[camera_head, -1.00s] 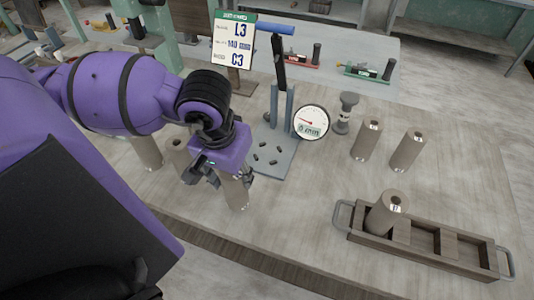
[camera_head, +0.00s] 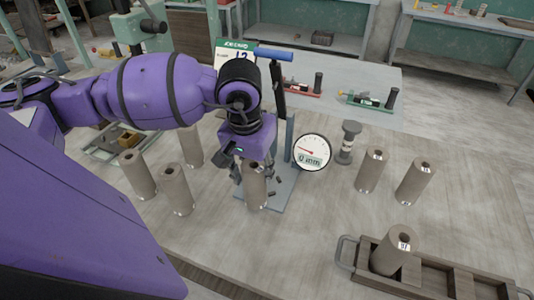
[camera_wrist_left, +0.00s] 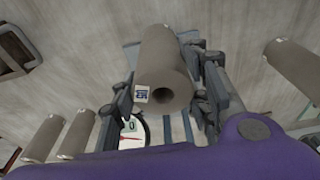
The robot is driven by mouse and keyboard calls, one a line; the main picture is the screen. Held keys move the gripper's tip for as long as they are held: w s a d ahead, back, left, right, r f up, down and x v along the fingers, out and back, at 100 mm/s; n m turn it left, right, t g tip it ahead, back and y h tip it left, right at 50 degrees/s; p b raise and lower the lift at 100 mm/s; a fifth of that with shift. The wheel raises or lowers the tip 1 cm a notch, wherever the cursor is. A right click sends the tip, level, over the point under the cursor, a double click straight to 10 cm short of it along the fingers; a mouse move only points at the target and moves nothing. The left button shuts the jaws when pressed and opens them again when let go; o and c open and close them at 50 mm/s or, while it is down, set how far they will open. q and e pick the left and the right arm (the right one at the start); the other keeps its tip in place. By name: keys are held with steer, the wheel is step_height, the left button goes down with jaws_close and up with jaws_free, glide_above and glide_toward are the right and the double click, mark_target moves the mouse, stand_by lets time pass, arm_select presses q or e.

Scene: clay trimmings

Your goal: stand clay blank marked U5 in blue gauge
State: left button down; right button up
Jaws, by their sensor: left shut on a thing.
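My left gripper (camera_head: 252,172) is shut on a brown clay cylinder (camera_head: 256,192), upright in the head view. In the left wrist view, the held blank (camera_wrist_left: 163,58) sits between the fingers, with a hole in its end and a small label too blurred to read surely. The blue-handled gauge (camera_head: 273,54) has a grey-blue base plate (camera_head: 283,190) and a round dial (camera_head: 312,152) reading 0 mm. The blank overlaps the plate's left front part in the head view; whether it touches the plate cannot be told. My right gripper is not in view.
A wooden tray (camera_head: 364,264) at front right holds one blank (camera_head: 394,252) in its left compartment. Two blanks (camera_head: 370,170) stand right of the dial, beside a grey knobbed post (camera_head: 347,142). Several blanks (camera_head: 138,174) stand left of my gripper. A sign behind is partly covered by my arm.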

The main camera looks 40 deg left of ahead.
arm_select(q)
steer(key=w+a+f+p, duration=0.1)
steer(key=w, duration=0.6)
steer(key=shift+w+a+f, duration=0.15)
steer(key=shift+a, duration=0.25)
steer(key=shift+f, duration=0.2)
steer(key=c, duration=1)
jaws_free()
steer(key=r, duration=0.4)
steer(key=s+r, duration=0.1)
steer(key=r, duration=0.7)
steer(key=shift+s+d+b, duration=0.2)
steer(key=shift+s+b, duration=0.15)
steer(key=shift+s, duration=0.05)
